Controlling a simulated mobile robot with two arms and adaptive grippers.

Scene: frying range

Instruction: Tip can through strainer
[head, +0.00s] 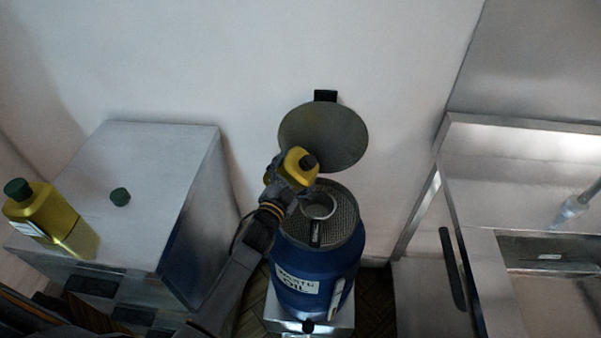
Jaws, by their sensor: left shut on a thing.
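My left gripper (286,177) is shut on a yellow can (298,163) and holds it over the left rear part of a blue drum (304,262) labelled as waste oil. The can is tilted, with a dark round spot at its upper right end; I cannot tell whether oil is flowing. A small round strainer (318,206) with a dark handle sits on the drum's perforated grey top (343,204). The can and gripper are close to its upper left side. The drum's round lid (325,138) stands open behind. My right gripper is not in view.
A steel cabinet (160,150) at left holds a second yellow can (42,215) with a green cap and a loose green cap (120,196). A steel fryer unit (520,190) stands at right, with a pale-ended tool (570,211) above it. A white wall is behind.

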